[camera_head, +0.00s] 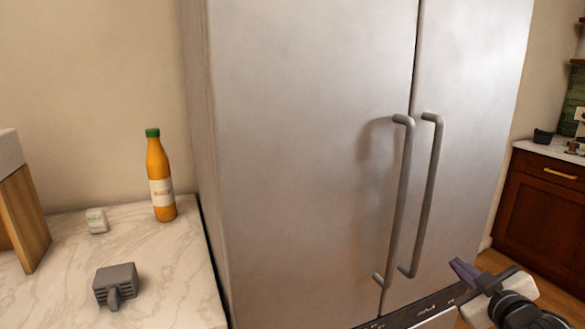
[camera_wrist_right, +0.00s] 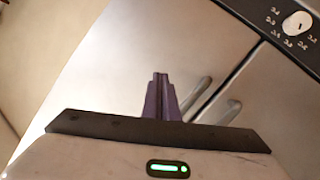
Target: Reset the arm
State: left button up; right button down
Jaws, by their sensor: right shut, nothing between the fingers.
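My right gripper (camera_head: 464,272) is at the lower right of the head view, in front of the lower part of a steel fridge. Its purple fingers are together and hold nothing; they also show in the right wrist view (camera_wrist_right: 160,80). The fridge (camera_head: 310,130) fills the middle of the head view, with both doors shut. Its two long handles (camera_head: 402,200) are to the left of and above my right gripper, apart from it in the picture. My left gripper is not in view.
A marble counter (camera_head: 160,270) on the left bears an orange bottle (camera_head: 160,180), a small white item (camera_head: 96,221), a grey box-shaped object (camera_head: 115,286) and a wooden block (camera_head: 25,215). A dark wood cabinet (camera_head: 540,205) stands at the right. Wooden floor shows before it.

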jog(key=s+a+f+g+y, duration=0.1)
jog(key=s+a+f+g, duration=0.1)
jog(key=s+f, duration=0.75)
jog(key=s+a+f+g, duration=0.2)
jog(key=s+f, duration=0.4)
jog(key=f, duration=0.7)
jog(key=s+a+f+g+y, duration=0.15)
jog(key=s+f, duration=0.35)
jog(key=s, duration=0.5)
jog(key=s+a+f+g+h, duration=0.1)
jog(key=s+a+f+g, duration=0.1)
jog(key=s+f, duration=0.55)
jog(key=a+r+m+y, duration=0.1)
jog(key=a+m, duration=0.3)
jog(key=a, duration=0.7)
jog(key=shift+s+a+r+t, duration=0.35)
jog(key=shift+r+t, duration=0.1)
jog(key=shift+r, duration=0.2)
jog(key=shift+y, duration=0.25)
